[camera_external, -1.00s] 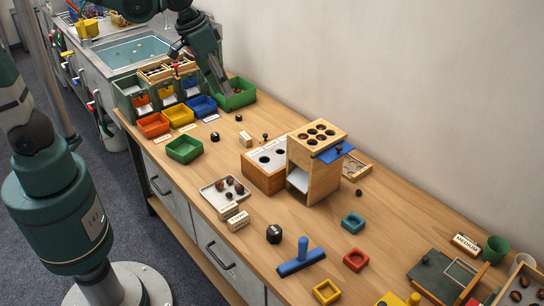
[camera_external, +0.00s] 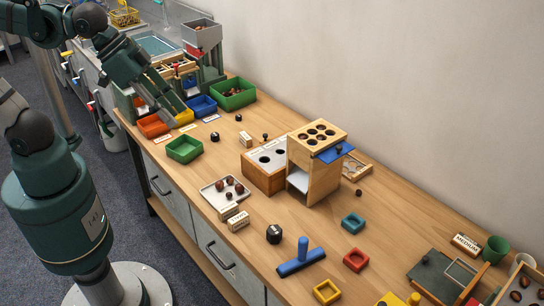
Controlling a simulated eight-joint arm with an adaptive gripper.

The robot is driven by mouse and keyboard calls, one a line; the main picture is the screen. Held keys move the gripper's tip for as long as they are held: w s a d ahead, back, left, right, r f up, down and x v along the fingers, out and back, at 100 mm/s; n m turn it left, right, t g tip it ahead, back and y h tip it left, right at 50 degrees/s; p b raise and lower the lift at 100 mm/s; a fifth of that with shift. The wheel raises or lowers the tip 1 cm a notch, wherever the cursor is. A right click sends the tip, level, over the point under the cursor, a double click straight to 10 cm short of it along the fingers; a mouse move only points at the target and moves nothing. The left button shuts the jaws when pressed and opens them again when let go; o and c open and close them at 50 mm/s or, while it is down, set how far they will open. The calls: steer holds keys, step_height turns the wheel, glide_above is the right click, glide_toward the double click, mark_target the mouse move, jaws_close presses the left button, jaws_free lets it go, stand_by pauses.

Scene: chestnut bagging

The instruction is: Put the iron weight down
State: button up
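My gripper (camera_external: 168,115) is above the orange and yellow trays at the far left end of the bench. Its fingers are small and dark here, so I cannot tell whether they are open or shut, or whether they hold anything. A black faceted block (camera_external: 274,234), which looks like an iron weight, stands on the bench near the front edge. A smaller dark block (camera_external: 215,137) stands right of the green tray. I cannot tell which of these, if either, is the task's iron weight. Both are apart from my gripper.
An orange tray (camera_external: 153,126), a blue tray (camera_external: 202,106) and a green tray (camera_external: 184,150) stand near my gripper. A larger green bin (camera_external: 233,93) holds brown chestnuts. A wooden tower (camera_external: 314,165) stands mid-bench. A blue scraper (camera_external: 301,259) lies at the front.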

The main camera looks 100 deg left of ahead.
steer(key=shift+m+t+h, duration=0.3)
steer(key=shift+m+t, duration=0.1)
steer(key=shift+m, duration=0.3)
steer(key=shift+s+d+f, duration=0.25)
steer(key=shift+s+d, duration=0.6)
steer(key=shift+d, duration=0.1)
steer(key=shift+s+d+f, duration=0.2)
steer(key=shift+s+d, duration=0.6)
steer(key=shift+d, duration=0.15)
steer(key=shift+o, duration=1.2)
steer(key=shift+a, duration=0.1)
